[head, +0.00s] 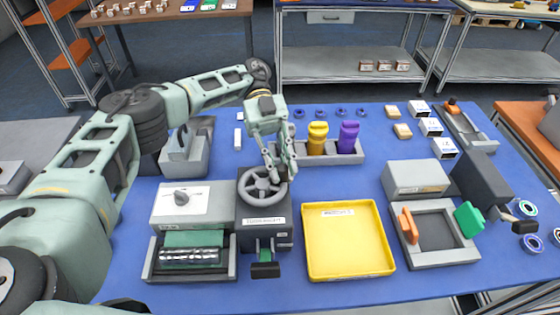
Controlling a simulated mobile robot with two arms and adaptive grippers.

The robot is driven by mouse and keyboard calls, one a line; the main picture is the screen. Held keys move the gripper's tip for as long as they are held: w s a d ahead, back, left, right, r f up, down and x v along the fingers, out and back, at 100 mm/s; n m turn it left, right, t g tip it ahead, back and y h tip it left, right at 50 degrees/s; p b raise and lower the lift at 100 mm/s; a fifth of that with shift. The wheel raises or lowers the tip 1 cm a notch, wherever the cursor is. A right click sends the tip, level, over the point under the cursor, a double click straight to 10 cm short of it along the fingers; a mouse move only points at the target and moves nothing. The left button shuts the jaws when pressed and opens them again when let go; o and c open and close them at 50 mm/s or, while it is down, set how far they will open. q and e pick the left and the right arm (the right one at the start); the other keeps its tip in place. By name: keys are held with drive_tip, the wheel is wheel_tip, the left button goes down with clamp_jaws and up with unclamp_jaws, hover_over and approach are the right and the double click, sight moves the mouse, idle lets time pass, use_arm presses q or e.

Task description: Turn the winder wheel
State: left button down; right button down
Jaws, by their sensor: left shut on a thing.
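The winder wheel (262,185) is a grey spoked handwheel on top of a dark box with a white label, left of the table's middle. My left gripper (280,176) reaches down from above to the wheel's right rim and is shut there, apparently on the rim. Its fingers hide part of the rim. A small green part with a black handle (265,269) sticks out at the front of the box. My right gripper does not show.
A yellow tray (350,275) stands right of the winder. A rack (335,158) with yellow and purple bottles stands behind. Grey fixtures with orange and green parts (436,228) stand at the right.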

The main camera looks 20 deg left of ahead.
use_arm(q)
drive_tip(key=shift+s+f+g+y, duration=0.15)
drive_tip(key=shift+g+y, duration=0.15)
idle(0.5)
drive_tip(key=c, duration=1.9)
unclamp_jaws()
drive_tip(key=shift+c, duration=0.2)
wheel_tip(320, 180, up, 10)
drive_tip(key=shift+r, duration=0.1)
